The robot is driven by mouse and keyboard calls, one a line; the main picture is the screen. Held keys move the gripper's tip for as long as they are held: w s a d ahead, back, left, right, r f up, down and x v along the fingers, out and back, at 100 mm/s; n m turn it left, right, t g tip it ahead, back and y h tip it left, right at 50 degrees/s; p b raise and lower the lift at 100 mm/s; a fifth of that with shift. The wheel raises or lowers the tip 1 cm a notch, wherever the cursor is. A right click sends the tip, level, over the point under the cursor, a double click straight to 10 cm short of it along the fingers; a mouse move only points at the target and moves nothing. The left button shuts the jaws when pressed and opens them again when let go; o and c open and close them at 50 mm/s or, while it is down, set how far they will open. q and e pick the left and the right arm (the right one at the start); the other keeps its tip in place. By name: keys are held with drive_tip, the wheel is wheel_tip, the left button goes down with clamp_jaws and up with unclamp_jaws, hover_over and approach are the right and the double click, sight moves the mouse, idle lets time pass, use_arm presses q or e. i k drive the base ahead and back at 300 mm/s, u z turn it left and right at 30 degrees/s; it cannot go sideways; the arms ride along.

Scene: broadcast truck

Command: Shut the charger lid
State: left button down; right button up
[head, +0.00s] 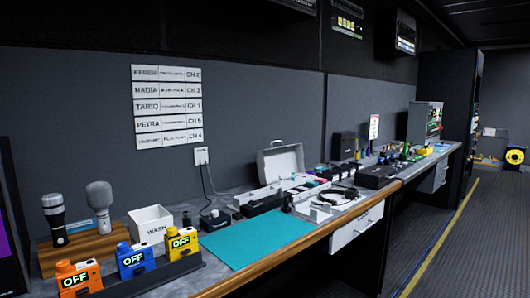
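A light grey case on the bench has its lid (281,161) standing raised against the wall side. It may be the charger, but I cannot tell for sure at this size. The low body of the case (272,195) is in front of the lid, and small items hide part of it. A small black device (214,220) nearer to me is joined by a cable to the wall outlet (201,156). Neither of my grippers shows in the head view.
A teal mat (257,239) lies clear on the bench. At the left are a white box (150,223), two microphones on a wooden stand, and orange, blue and yellow packs marked OFF. Headphones (338,194) lie right of the mat. A floor aisle (465,240) is open at right.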

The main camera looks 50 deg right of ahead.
sight(272, 163)
drive_tip(key=z, duration=0.5)
drive_tip(key=k, duration=0.6)
drive_tip(key=z, duration=1.5)
drive_tip(key=i, duration=1)
drive_tip(key=z, duration=0.35)
drive_tip(key=i, duration=1.15)
drive_tip(key=u, duration=0.65)
